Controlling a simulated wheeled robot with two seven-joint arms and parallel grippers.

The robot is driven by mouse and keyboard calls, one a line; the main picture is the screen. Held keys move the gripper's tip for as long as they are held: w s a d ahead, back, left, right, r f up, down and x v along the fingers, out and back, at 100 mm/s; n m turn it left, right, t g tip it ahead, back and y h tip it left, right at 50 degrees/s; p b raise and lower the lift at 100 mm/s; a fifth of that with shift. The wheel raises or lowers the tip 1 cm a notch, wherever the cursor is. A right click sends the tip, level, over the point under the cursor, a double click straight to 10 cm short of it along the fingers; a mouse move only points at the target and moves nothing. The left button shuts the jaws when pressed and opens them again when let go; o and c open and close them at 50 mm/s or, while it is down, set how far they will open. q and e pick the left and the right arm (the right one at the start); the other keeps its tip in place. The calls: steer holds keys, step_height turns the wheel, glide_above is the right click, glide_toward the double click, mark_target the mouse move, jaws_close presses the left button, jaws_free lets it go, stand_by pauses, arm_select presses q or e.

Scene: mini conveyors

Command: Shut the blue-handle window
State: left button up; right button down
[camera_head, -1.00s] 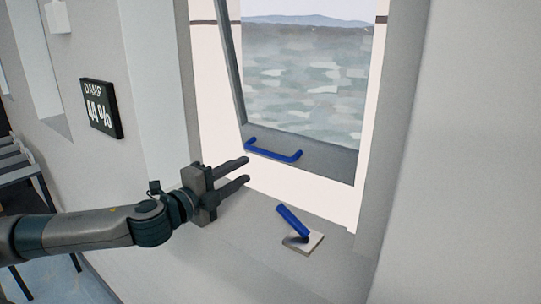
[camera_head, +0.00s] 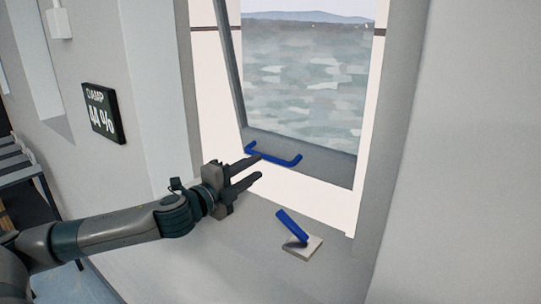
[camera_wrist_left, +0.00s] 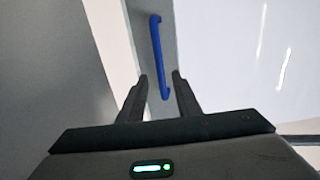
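The window (camera_head: 300,141) has a grey frame and stands tilted open in its white opening. A blue bar handle (camera_head: 275,157) runs along its bottom rail. A second blue lever (camera_head: 292,224) stands on a pale square base on the sill. My right gripper is not in view.
A grey sill (camera_head: 240,250) lies below the window. A dark sign (camera_head: 103,113) reading 44 % hangs on the left wall, with a small white box (camera_head: 58,22) above it. Grey wall closes in on the right.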

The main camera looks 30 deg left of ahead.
mark_target(268, 160)
arm_select(q)
steer(key=w+p, duration=0.1)
steer(key=w, duration=0.1)
steer(key=w+p, duration=0.1)
steer(key=w, duration=0.1)
steer(key=w+p, duration=0.1)
steer(key=w, duration=0.1)
steer(key=shift+d+r, duration=0.2)
steer(key=shift+d, duration=0.05)
steer(key=shift+w+d+f, duration=0.1)
steer(key=shift+w+f, duration=0.05)
steer(key=shift+w, duration=0.8)
jaws_close()
